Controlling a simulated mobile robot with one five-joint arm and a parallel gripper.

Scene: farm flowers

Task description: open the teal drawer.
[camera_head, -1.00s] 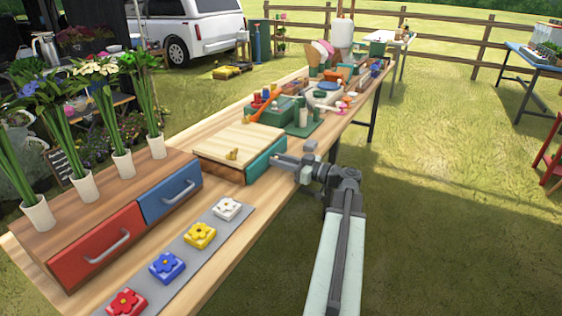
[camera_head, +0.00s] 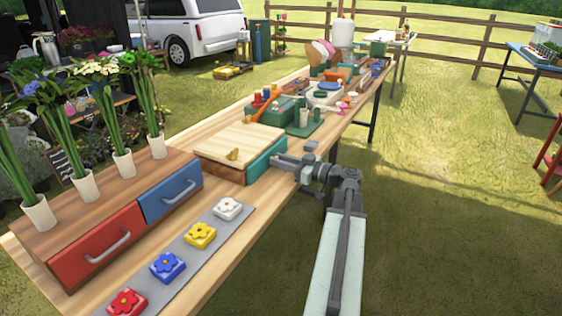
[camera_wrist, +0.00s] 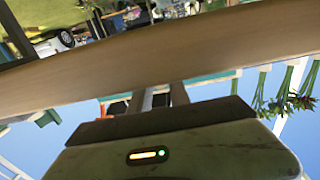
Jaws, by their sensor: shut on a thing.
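The teal drawer (camera_head: 262,163) sits in the right side of a low wooden box with a pale slatted top (camera_head: 238,140). Its front looks close to the box, and I cannot tell any gap behind it. My gripper (camera_head: 279,160) is at the drawer front and shut on its handle, which the fingers hide. In the wrist view a teal edge (camera_wrist: 207,77) shows beyond the fingers (camera_wrist: 163,98), partly covered by a wooden band.
A red drawer (camera_head: 98,246) and a blue drawer (camera_head: 170,194) are in a nearer cabinet with vases on top. Several flower blocks (camera_head: 200,235) lie on a grey mat in front. Green boxes and tools crowd the table behind. Open grass lies to the right.

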